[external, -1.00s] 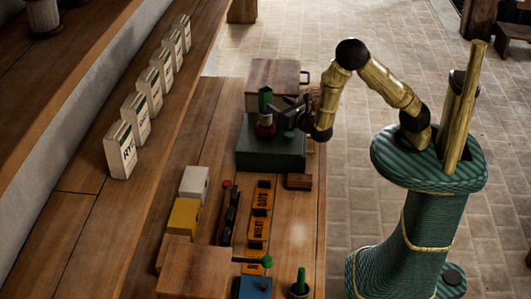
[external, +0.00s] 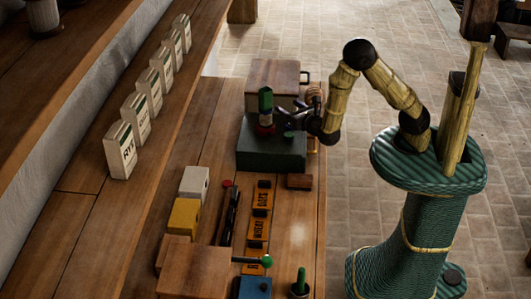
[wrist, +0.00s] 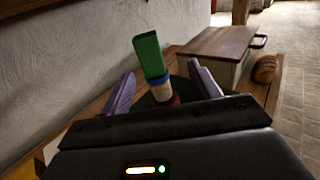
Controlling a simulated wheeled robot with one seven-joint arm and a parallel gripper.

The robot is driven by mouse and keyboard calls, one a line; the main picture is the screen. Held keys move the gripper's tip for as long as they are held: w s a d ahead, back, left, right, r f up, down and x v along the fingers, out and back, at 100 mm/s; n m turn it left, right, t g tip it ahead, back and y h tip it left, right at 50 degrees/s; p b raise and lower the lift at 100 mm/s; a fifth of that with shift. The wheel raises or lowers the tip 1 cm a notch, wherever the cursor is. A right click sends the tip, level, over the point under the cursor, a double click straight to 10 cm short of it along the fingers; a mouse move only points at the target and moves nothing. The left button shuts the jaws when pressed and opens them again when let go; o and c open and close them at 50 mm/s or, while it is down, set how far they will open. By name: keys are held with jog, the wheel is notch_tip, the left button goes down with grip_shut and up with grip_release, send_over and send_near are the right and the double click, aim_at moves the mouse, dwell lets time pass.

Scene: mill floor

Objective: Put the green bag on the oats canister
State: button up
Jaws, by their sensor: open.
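A green block-like thing (external: 265,100), which I take for the green bag, stands atop a short stack with a red bottom on a dark green box. In the wrist view the green bag (wrist: 149,53) sits over blue, white and red parts and looks tilted. My gripper (external: 291,124) is open, just right of the stack; its fingers flank the stack in the wrist view, and contact cannot be told. An orange piece marked OATS (external: 262,196) lies on the bench; I cannot tell which thing is the oats canister.
A wooden-topped box (external: 273,73) stands behind the dark green box (external: 270,152). Orange labelled pieces, a yellow block (external: 184,216) and a white block (external: 194,182) are nearer. Several pale bags, one marked RYE (external: 120,152), line the left ledge. A loaf (wrist: 265,69) is at right.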

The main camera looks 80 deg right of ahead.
jog(key=s+d+f+m+g+y, duration=0.2)
jog(key=s+d+m+g, duration=0.1)
jog(key=s+m+g, duration=0.4)
jog(key=s+d+f+m+g+y, duration=0.1)
jog(key=s+d+f+m+g, duration=0.15)
jog(key=s+m+g, duration=0.5)
jog(key=s+a+f+m+t+y, duration=0.1)
jog(key=s+a+m+t+y, duration=0.1)
jog(key=s+a+m+y, duration=0.35)
jog(key=w+a+r+m+t+y, duration=0.2)
jog(key=w+a+m+t+y, duration=0.1)
jog(key=w+a+m+y, duration=0.1)
jog(key=shift+w+a+r+m+y, duration=0.3)
jog(key=shift+w+a+m+y, duration=0.15)
jog(key=shift+m, duration=0.55)
